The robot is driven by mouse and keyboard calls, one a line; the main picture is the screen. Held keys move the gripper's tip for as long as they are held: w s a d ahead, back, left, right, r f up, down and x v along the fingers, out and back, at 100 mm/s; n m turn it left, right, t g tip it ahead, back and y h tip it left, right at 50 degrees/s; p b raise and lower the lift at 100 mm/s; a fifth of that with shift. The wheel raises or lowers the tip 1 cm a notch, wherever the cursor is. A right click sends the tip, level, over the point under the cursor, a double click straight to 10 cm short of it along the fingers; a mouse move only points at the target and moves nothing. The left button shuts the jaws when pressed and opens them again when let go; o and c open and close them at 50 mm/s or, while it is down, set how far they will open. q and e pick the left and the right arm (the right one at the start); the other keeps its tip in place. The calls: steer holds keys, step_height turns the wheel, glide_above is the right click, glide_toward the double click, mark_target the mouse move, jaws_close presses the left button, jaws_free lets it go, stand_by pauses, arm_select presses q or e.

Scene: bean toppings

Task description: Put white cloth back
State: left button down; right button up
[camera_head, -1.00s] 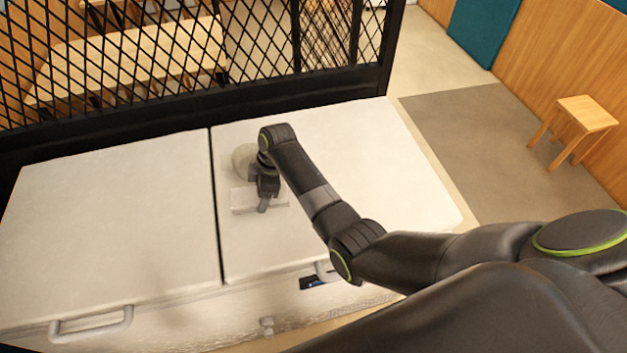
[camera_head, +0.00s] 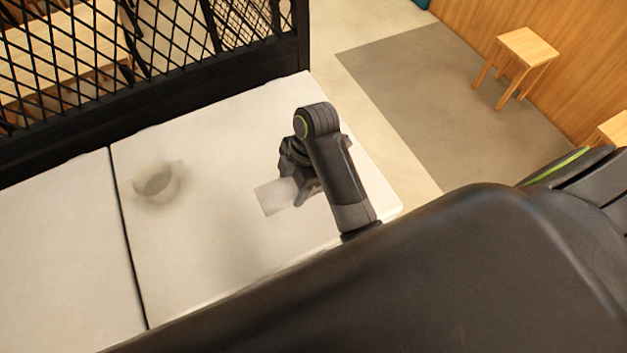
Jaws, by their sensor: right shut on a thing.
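The white cloth (camera_head: 276,196) is a small pale rectangle at my right gripper (camera_head: 306,190), on the right part of the white top. My right gripper is shut on the cloth's right side. The gripper's fingers are dark and partly hidden by my own wrist. I cannot tell whether the cloth touches the surface. My left gripper is out of view.
A pale cup or bowl (camera_head: 158,184) stands on the white top (camera_head: 215,135), left of the cloth. A dark seam divides the top. A black mesh partition (camera_head: 150,60) runs along the back. A wooden stool (camera_head: 526,50) stands on the floor at right.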

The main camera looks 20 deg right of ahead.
steer(key=shift+s+d, duration=0.15)
steer(key=shift+d, duration=0.3)
glide_above(296, 210)
steer(key=d, duration=0.1)
step_height(296, 210, down, 5)
steer(key=shift+s+r, duration=0.1)
step_height(296, 210, down, 4)
steer(key=shift+d+r+p, duration=0.1)
steer(key=shift+r+p, duration=0.1)
steer(key=shift+p, duration=0.4)
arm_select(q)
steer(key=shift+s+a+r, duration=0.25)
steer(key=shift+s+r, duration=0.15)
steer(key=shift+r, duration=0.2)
arm_select(e)
steer(key=shift+f, duration=0.65)
steer(key=shift+f, duration=0.1)
steer(key=o, duration=1)
steer(key=shift+c, duration=0.2)
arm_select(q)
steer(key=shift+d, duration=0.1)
